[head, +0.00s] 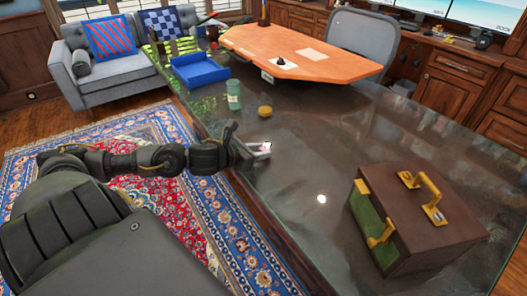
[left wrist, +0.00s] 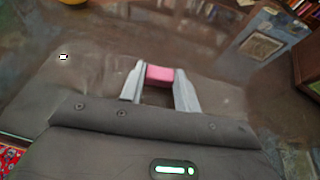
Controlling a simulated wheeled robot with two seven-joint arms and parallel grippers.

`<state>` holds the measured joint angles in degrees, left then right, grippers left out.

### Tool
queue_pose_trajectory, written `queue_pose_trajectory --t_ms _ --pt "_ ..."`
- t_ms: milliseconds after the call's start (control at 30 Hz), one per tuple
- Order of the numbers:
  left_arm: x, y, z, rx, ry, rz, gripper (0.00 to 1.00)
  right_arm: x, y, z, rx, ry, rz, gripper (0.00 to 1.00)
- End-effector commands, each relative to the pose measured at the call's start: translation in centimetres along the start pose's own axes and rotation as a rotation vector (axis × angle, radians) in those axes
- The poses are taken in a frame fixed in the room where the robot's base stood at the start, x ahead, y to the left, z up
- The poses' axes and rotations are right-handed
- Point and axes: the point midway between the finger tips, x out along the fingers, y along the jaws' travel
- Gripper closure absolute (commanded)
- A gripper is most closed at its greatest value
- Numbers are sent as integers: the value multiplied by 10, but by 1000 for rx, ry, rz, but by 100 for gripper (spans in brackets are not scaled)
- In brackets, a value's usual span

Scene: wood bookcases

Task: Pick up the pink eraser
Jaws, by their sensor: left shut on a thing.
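The pink eraser (left wrist: 160,74) shows between the two light grey fingertips of my left gripper in the left wrist view. My left gripper (left wrist: 158,80) is shut on it, with a finger on either side. In the head view, my left gripper (head: 262,151) is at the near left edge of the dark glossy table (head: 310,170), and a bit of the pink eraser (head: 266,147) shows at its fingertips. I cannot tell whether the eraser touches the table top. My right gripper is not in view.
A green jar (head: 233,95) and a round yellow item (head: 265,111) stand beyond the gripper. A blue tray (head: 199,70) lies farther back. A brown case with yellow handles (head: 415,220) stands at the right. The middle of the table is clear.

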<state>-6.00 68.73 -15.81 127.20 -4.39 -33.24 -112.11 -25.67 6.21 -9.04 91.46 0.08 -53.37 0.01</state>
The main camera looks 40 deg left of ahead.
Motion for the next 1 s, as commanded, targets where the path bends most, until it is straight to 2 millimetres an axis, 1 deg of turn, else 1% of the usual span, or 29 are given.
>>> queue_pose_trajectory --t_ms 67,167,200,300,400,500,600,767,1000 --pt "-1 0 1 1 0 0 90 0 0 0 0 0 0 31" --pt "-4 0 9 2 -1 0 90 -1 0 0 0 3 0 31" --pt "-6 0 14 4 -1 0 90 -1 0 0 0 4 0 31" --pt "-14 0 34 7 -3 0 90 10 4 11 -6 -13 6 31" --pt "-22 0 53 7 -4 1 90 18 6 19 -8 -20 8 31" --pt "-29 0 70 6 -3 1 90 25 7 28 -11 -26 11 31" --pt "-34 0 83 5 -2 0 90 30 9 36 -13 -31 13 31" --pt "-38 0 92 2 -1 1 90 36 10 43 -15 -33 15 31" --pt "-38 0 93 0 0 0 90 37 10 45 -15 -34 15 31"
